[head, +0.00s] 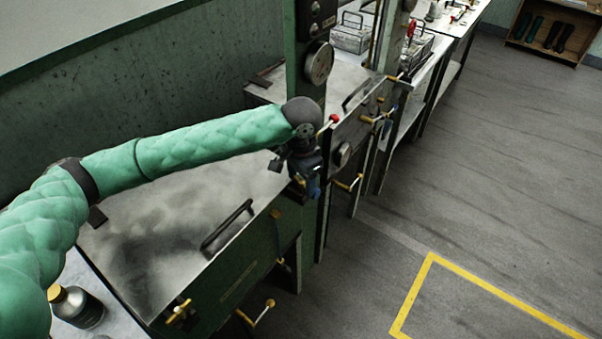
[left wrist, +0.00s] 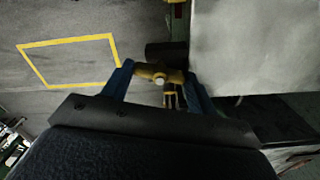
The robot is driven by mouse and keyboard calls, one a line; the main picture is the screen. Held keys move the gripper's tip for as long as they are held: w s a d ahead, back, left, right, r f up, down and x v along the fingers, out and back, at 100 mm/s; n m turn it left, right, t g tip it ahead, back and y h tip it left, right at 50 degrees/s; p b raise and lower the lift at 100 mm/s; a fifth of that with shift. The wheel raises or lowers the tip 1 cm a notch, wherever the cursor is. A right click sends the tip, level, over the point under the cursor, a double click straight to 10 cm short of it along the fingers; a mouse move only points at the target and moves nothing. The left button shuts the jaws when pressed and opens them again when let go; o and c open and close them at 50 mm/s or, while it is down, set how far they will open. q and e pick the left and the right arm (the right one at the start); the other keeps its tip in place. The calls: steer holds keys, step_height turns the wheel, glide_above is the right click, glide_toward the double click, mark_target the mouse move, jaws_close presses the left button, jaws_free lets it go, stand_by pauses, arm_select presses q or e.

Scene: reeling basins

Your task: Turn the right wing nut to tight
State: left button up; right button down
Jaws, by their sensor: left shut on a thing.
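The right wing nut (left wrist: 158,74) is brass-coloured and shows between the two blue fingers of my left gripper (left wrist: 160,78) in the left wrist view. The fingers are shut on its wings. In the head view my left gripper (head: 308,184) is at the front right corner of the near basin's metal lid (head: 165,225), and it mostly hides the nut there. Another brass wing nut (head: 179,311) is at the lid's front left corner. My right gripper is not in view.
A black handle (head: 228,226) stands up from the lid. A green post (head: 304,70) with a gauge (head: 319,62) rises close behind my gripper. Brass-ended levers (head: 262,312) stick out from the front. A bottle (head: 76,306) stands at lower left. The floor at right is open.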

arm_select(q)
steer(key=m+p, duration=0.1)
steer(key=m, duration=0.1)
steer(key=m+p, duration=0.2)
steer(key=m, duration=0.1)
steer(key=shift+r+m, duration=0.2)
steer(key=shift+m, duration=0.5)
steer(key=m+p, duration=0.1)
steer(key=m, duration=0.2)
steer(key=shift+m, duration=0.3)
steer(key=m+p, duration=0.1)
steer(key=m, duration=0.2)
steer(key=shift+w+f, duration=0.1)
steer(key=shift+m, duration=0.6)
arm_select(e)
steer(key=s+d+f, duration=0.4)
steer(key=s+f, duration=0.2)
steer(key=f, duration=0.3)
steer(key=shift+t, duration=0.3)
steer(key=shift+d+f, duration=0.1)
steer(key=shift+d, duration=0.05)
arm_select(q)
steer(key=shift+m, duration=0.3)
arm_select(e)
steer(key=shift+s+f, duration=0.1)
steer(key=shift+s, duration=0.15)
arm_select(q)
steer(key=o, duration=1)
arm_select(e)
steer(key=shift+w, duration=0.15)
